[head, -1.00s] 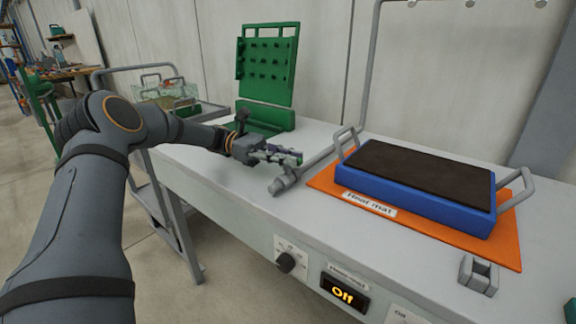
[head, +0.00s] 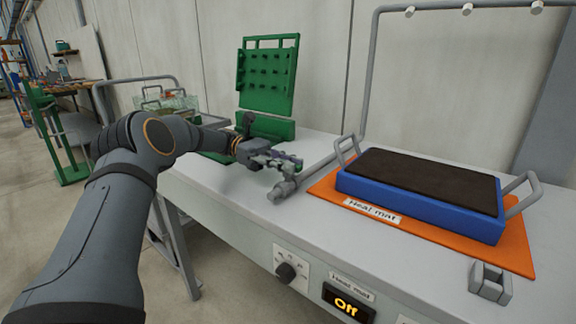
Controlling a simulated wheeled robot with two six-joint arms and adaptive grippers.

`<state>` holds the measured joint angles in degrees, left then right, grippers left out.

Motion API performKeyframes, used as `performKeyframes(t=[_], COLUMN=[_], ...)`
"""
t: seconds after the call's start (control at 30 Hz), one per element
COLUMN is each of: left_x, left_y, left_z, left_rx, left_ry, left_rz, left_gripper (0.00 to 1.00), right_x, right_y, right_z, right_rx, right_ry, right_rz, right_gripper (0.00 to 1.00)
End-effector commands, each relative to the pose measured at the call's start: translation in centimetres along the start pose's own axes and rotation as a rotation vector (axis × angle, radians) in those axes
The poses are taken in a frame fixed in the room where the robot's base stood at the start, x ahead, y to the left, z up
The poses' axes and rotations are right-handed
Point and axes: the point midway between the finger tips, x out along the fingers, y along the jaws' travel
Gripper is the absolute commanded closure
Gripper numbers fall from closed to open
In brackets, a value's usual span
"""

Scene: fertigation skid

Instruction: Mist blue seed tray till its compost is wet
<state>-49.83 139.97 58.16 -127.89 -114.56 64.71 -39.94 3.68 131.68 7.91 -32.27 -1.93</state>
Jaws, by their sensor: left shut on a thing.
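The blue seed tray (head: 420,208) sits level on the orange heat mat (head: 515,250), filled with dark brown compost (head: 430,182). My left gripper (head: 284,162) is at the pipe's near end, just above the grey valve (head: 283,188). It is shut on what looks like the valve handle, which the fingers mostly hide. My right gripper is out of view.
A green pegboard stand (head: 267,78) is behind my left gripper. A heat mat dial (head: 286,271) and a display reading Off (head: 346,303) are on the bench front. A small grey block (head: 490,282) lies near the front edge. A wire-basket trolley (head: 165,98) stands at left.

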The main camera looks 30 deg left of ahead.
Motion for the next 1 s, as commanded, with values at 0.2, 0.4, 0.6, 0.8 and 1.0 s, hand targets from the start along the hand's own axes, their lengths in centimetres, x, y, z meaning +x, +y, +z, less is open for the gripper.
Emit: performKeyframes(t=[0.2,0.4,0.6,0.8,1.0], left_x=[-0.02,-0.02,-0.02,-0.01,0.00], left_y=[-0.02,-0.02,-0.01,-0.01,0.00], left_z=[0.03,0.03,0.03,0.02,0.02], left_rx=[0.000,0.000,0.000,0.000,0.000], left_ry=[0.000,0.000,0.000,0.000,0.000], left_rz=[-0.003,-0.003,-0.002,-0.002,-0.002], left_gripper=[1.00,1.00,0.60,0.60,0.60], right_x=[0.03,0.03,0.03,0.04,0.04], right_y=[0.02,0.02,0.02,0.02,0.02], right_z=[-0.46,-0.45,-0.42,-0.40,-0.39], right_rx=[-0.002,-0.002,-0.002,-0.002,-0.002], right_ry=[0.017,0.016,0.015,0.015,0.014], right_rz=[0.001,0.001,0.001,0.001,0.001], right_gripper=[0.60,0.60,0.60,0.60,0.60])
